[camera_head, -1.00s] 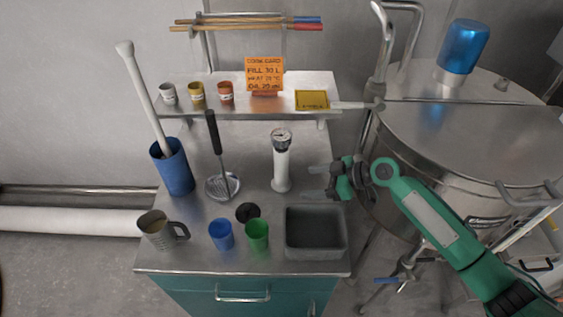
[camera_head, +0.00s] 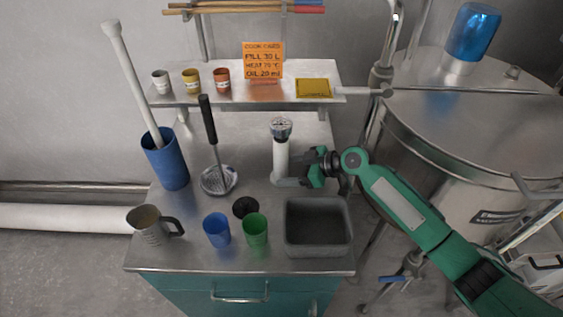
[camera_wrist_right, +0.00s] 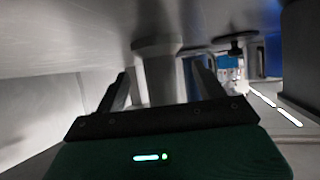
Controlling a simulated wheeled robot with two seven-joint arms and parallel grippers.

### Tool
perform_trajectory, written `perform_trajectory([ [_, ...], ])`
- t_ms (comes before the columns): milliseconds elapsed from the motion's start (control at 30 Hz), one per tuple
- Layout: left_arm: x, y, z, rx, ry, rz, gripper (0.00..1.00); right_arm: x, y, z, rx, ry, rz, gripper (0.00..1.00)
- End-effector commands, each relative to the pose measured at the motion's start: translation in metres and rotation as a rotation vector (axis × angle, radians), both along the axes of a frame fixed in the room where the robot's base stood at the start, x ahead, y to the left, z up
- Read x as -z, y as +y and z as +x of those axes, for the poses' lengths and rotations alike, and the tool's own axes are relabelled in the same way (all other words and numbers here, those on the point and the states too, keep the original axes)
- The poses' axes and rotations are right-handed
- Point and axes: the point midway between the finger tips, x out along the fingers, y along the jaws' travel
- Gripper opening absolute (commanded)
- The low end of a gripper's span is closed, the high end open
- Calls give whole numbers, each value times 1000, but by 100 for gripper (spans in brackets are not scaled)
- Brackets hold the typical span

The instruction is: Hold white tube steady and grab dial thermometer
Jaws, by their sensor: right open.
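The white tube (camera_head: 281,155) stands upright on the steel table. The dial thermometer (camera_head: 281,127) sits in its top, with its round dial facing up. My right gripper (camera_head: 284,177) is at the lower part of the tube, coming in from the right. In the right wrist view, the tube (camera_wrist_right: 158,75) stands between the two spread fingers of the right gripper (camera_wrist_right: 163,78), with gaps visible beside it. The gripper is open and does not appear to grip the tube. My left gripper is not in view.
A grey bin (camera_head: 318,226) stands just in front of my right gripper. A ladle (camera_head: 217,178) lies left of the tube. Blue cup (camera_head: 217,229), green cup (camera_head: 255,228) and metal jug (camera_head: 149,225) stand along the front. A shelf (camera_head: 245,91) overhangs the back.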

Motion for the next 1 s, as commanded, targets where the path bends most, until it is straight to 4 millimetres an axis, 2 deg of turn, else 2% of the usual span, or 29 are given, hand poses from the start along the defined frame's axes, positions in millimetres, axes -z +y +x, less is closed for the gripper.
perform_trajectory([
  [33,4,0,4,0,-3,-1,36,6,5,1,-1,0,2,71],
  [200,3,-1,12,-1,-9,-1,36,9,14,4,-1,0,0,71],
  [567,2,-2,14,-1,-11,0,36,9,17,5,-1,0,0,71],
  [800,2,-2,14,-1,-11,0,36,9,16,5,0,1,0,25],
  [1000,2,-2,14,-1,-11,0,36,9,16,5,0,1,0,25],
])
